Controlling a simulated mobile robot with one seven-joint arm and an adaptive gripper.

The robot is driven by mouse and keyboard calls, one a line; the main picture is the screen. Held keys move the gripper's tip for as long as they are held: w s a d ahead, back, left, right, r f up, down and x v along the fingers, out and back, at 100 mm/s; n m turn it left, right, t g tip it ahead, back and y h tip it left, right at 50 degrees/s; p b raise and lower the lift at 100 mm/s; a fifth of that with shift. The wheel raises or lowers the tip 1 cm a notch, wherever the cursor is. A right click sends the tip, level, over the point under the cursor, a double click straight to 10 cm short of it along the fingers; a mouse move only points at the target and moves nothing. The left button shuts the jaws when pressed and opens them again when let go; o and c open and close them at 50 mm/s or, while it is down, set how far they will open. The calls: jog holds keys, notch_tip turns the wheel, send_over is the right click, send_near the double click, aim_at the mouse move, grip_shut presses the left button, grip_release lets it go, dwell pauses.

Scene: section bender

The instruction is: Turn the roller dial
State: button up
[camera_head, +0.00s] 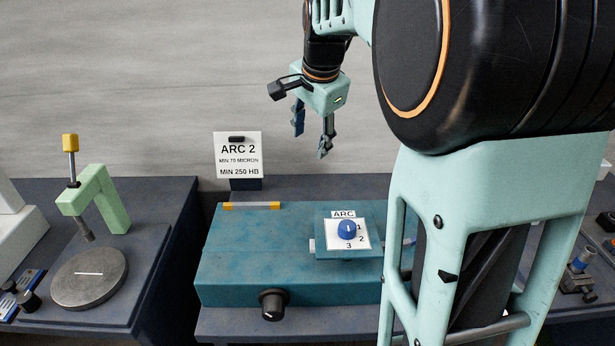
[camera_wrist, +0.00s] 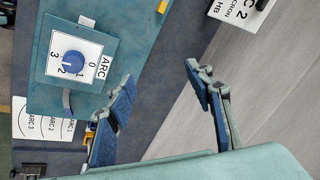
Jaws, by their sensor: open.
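A blue round dial (camera_head: 347,229) sits on a white plate marked ARC with numbers around it, on top of a teal machine (camera_head: 250,240). A short white mark shows on the dial, upright in the head view. The dial also shows at the upper left of the wrist view (camera_wrist: 75,63). A black knob (camera_head: 272,304) with a white mark is on the machine's front face. No label shows which of the two is the roller dial. My gripper (camera_head: 311,140) is open and empty, above and behind the machine, apart from both. Its two fingers show in the wrist view (camera_wrist: 160,72).
A sign reading ARC 2, MIN 70 MICRON, MIN 250 HB (camera_head: 238,154) stands behind the machine. A green stand with a yellow-topped lever (camera_head: 98,198) and a round grey plate (camera_head: 89,277) are at the left. My arm covers the machine's right end in the head view.

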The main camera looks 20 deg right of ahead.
aim_at(348, 225)
jog(key=s+d+f+m+g, duration=0.2)
jog(key=s+d+f+m, duration=0.1)
jog(key=s+m, duration=0.15)
jog(key=s+d+f+m+g, duration=0.2)
jog(key=s+d+f+m, duration=0.15)
jog(key=s, duration=0.25)
jog(key=f, duration=0.7)
jog(key=a+f, duration=0.1)
jog(key=f, duration=0.2)
jog(key=shift+f, duration=0.25)
jog(key=shift+s, duration=0.1)
jog(key=shift+c, duration=0.3)
jog(key=c, duration=1.1)
